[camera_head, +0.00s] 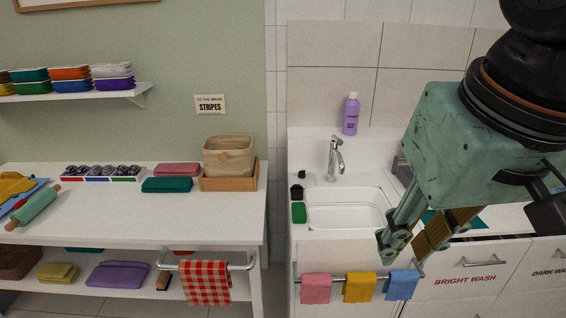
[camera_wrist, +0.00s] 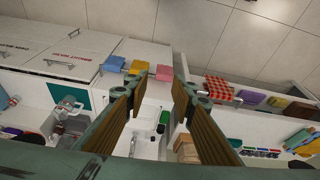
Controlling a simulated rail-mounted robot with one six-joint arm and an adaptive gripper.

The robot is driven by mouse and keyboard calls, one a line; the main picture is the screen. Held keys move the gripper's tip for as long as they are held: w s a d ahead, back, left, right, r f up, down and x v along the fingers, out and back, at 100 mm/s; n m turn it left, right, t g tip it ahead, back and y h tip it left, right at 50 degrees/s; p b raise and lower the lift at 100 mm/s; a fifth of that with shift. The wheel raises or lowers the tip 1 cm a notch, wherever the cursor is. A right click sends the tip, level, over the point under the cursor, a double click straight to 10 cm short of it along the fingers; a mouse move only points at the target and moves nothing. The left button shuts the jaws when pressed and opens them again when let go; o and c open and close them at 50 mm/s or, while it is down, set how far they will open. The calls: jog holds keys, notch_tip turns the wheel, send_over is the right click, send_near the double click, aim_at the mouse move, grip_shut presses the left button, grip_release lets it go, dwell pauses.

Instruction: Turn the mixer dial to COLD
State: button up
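A chrome tap (camera_head: 335,158) stands behind the white sink basin (camera_head: 346,190) in the head view. No dial or COLD mark can be made out in either view. A grey object (camera_head: 402,169) right of the basin is partly hidden by my arm. My gripper (camera_head: 404,252) hangs at the right, in front of the counter and above the rail with cloths. In the wrist view my gripper (camera_wrist: 158,82) has its two brown-padded fingers spread wide with nothing between them. The basin lies beyond and below the gap.
A purple bottle (camera_head: 351,114) stands behind the tap. A green sponge (camera_head: 298,212) and a dark cup (camera_head: 296,192) sit left of the basin. Pink, yellow and blue cloths hang on a front rail (camera_head: 345,278). A white table (camera_head: 100,215) with a basket stands left, beyond a gap.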

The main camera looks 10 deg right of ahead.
jog(key=w+d+r+m+p, duration=0.1)
jog(key=w+r, duration=0.2)
jog(key=w, duration=0.7)
jog(key=w+r+m+p, duration=0.1)
jog(key=w+r, duration=0.1)
jog(key=w, duration=0.8)
jog(key=m+h+p, duration=0.2)
jog(key=m+p, duration=0.3)
jog(key=p, duration=0.2)
send_over(302, 174)
jog(key=s+a, duration=0.3)
jog(key=s, duration=0.1)
notch_tip(302, 174, down, 24)
jog(key=shift+a+f, duration=0.15)
jog(key=shift+f, duration=0.1)
jog(key=shift+w+f, duration=0.1)
jog(key=shift+f, duration=0.05)
jog(key=shift+d+b+x, duration=0.15)
jog(key=shift+b+x, duration=0.2)
jog(key=shift+x, duration=3.05)
jog(key=shift+d+b+x, duration=0.15)
jog(key=shift+b+x, duration=0.15)
jog(key=shift+x, duration=3.05)
jog(key=shift+c, duration=0.2)
